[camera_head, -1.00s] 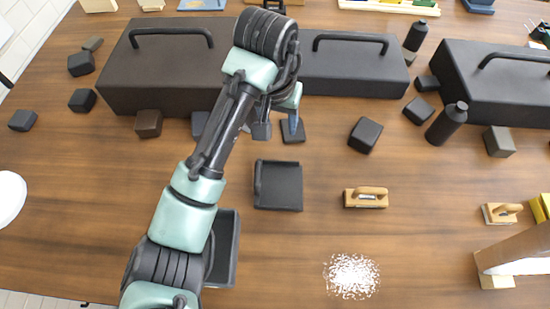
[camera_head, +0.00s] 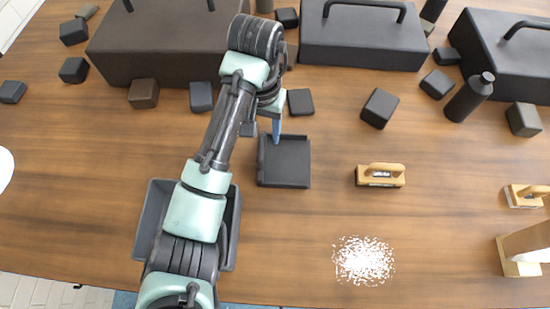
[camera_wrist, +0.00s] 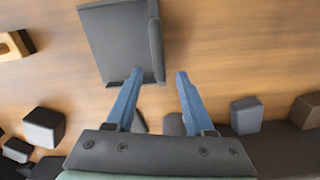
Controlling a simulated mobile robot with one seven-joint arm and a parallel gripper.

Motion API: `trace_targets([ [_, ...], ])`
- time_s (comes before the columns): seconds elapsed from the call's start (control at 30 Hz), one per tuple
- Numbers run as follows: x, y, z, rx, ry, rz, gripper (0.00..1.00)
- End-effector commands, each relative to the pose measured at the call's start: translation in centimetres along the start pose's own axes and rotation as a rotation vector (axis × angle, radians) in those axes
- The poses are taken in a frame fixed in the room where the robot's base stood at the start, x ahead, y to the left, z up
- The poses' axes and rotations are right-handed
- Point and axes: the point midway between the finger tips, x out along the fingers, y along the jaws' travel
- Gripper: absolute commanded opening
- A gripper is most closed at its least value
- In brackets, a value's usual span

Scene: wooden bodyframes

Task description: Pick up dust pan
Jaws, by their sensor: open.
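The dust pan is a flat dark grey square tray (camera_head: 285,163) with a raised edge, lying on the wooden table in the middle of the head view. In the wrist view the dust pan (camera_wrist: 115,42) lies at the top, with its thick raised edge toward the right. My gripper (camera_wrist: 155,78) has two blue fingers held apart with nothing between them. The near end of the raised edge lies just ahead of the gap between the fingertips. In the head view my gripper (camera_head: 276,130) is over the dust pan's back left part; whether it touches is unclear.
A wooden-handled brush (camera_head: 380,175) lies to the right, and white debris (camera_head: 363,260) is spread in front of it. A dark open bin (camera_head: 232,235) is partly hidden under my arm. Dark toolboxes (camera_head: 365,40) and several small dark blocks (camera_head: 379,108) stand behind.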

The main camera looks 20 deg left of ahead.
Motion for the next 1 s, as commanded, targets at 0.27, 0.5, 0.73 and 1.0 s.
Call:
trace_targets([
  [0.27, 3.8, -0.1, 0.1, -0.002, -0.002, 0.001, 0.54],
  [0.5, 3.9, -0.1, 0.0, -0.001, 0.0, 0.001, 0.48],
  [0.73, 3.9, -0.1, 0.0, -0.001, 0.0, 0.001, 0.07],
  [1.0, 3.9, -0.1, 0.0, -0.001, 0.0, 0.001, 0.0],
])
